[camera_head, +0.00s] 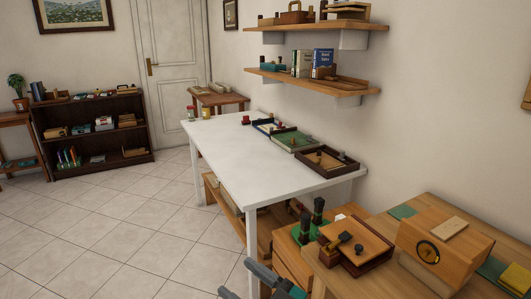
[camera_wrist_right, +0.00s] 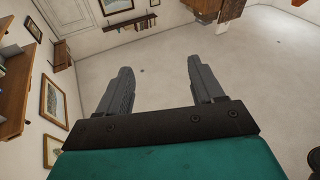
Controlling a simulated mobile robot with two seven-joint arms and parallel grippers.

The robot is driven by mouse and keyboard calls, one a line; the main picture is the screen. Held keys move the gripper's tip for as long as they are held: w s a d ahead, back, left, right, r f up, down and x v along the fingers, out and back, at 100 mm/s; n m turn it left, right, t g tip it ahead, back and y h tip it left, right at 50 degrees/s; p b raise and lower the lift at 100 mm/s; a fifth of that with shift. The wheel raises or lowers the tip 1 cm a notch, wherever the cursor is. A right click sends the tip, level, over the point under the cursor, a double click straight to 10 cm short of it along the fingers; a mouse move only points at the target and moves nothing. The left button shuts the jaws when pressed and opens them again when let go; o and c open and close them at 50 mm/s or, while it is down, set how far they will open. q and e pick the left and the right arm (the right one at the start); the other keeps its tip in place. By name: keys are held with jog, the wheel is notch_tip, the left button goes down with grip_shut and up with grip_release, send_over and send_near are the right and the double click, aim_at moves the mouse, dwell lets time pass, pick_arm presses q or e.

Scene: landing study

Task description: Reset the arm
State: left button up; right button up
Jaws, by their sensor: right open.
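My right gripper (camera_head: 241,281) shows at the bottom edge of the head view, in front of the near end of the white table (camera_head: 215,150). In the right wrist view its two grey fingers (camera_wrist_right: 160,65) stand wide apart with nothing between them. The fingers point out over open floor, with walls and furniture tilted in the background. Most of my right arm is outside the head view. My left gripper does not show in either view.
Shallow trays (camera_head: 327,167) lie along the white table's right side. A wooden bench (camera_head: 416,205) with boxes stands at the lower right, close to my gripper. Wall shelves (camera_head: 350,85) hang above. Tiled floor (camera_head: 110,225) is clear at the left.

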jog(key=s+d+f+m+h+p, duration=0.1)
jog(key=s+d+f+m+h, duration=0.4)
jog(key=d, duration=0.5)
jog(key=s+d+f+m+g+h, duration=0.1)
jog(key=s+d+f+m+h, duration=0.4)
jog(key=s+d+f+h, duration=0.4)
notch_tip(320, 180, down, 3)
jog(key=d, duration=0.2)
jog(key=shift+s+d+r+h+p, duration=0.15)
jog(key=shift+s+d+h+p, duration=0.15)
jog(key=shift+s+h+p, duration=0.1)
